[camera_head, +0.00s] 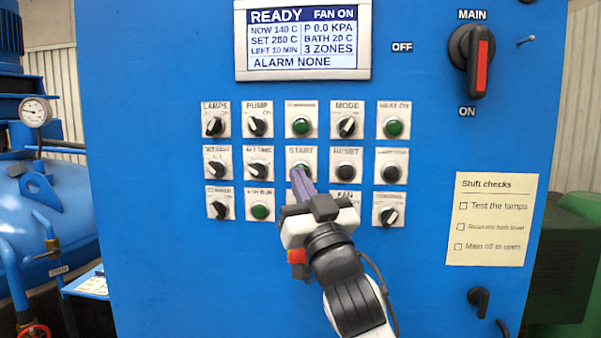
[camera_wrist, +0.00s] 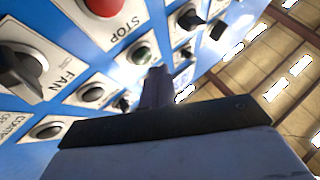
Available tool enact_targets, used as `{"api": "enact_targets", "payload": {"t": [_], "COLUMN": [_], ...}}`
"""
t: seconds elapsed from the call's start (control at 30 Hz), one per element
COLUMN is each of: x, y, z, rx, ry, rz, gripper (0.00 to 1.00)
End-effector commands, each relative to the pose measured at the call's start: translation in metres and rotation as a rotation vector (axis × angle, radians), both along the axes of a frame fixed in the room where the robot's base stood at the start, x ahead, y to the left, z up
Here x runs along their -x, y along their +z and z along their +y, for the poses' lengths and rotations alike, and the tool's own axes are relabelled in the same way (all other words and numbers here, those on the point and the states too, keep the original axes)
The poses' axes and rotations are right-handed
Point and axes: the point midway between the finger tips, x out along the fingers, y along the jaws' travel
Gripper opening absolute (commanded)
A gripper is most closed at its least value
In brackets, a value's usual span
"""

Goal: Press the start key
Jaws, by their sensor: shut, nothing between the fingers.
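The display (camera_head: 303,40) reads READY, FAN ON, NOW 140 C, SET 280 C, ALARM NONE.
A red STOP button (camera_wrist: 103,6) and a FAN knob (camera_wrist: 20,68) are close by in the wrist view. The RESET button (camera_head: 346,172) is right of the start key. Several other knobs surround the key.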

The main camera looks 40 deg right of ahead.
Motion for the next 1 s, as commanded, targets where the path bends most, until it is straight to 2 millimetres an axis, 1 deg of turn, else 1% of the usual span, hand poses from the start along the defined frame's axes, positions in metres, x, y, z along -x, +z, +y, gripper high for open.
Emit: {"api": "enact_targets", "payload": {"t": [0.67, 1.0], "x": [-0.0002, -0.0055], "y": [-0.0001, 0.0], "z": [-0.0002, -0.0064], "rx": [0.0, 0.0], "ry": [0.0, 0.001], "rz": [0.0, -0.001], "gripper": [0.0, 0.0]}}
